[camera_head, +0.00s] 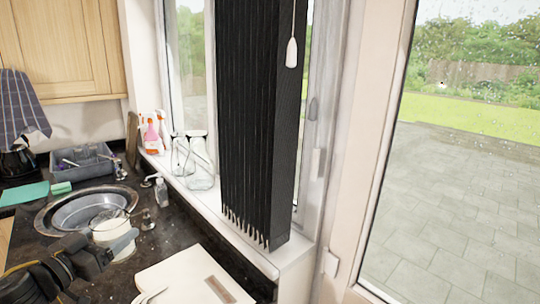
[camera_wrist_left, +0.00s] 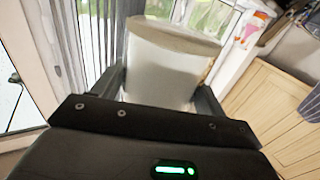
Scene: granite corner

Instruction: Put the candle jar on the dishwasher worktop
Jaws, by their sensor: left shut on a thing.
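The candle jar (camera_head: 112,232) is a pale, whitish cylinder in front of the sink in the head view. My left gripper (camera_head: 108,250) comes in from the lower left and is shut on its side. In the left wrist view the jar (camera_wrist_left: 165,68) stands between the two dark fingers of the gripper (camera_wrist_left: 160,88), and its tan end shows at the top. The dark speckled worktop (camera_head: 180,232) runs below and beside the jar. I cannot tell whether the jar's base touches it. My right gripper is in neither view.
A round metal sink (camera_head: 50,222) lies behind the jar. A soap bottle (camera_head: 161,192) stands near the sill. A pale board (camera_head: 180,278) lies at the front. Glass jars (camera_head: 199,165) and spray bottles (camera_head: 152,135) line the sill beside a black blind (camera_head: 255,120).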

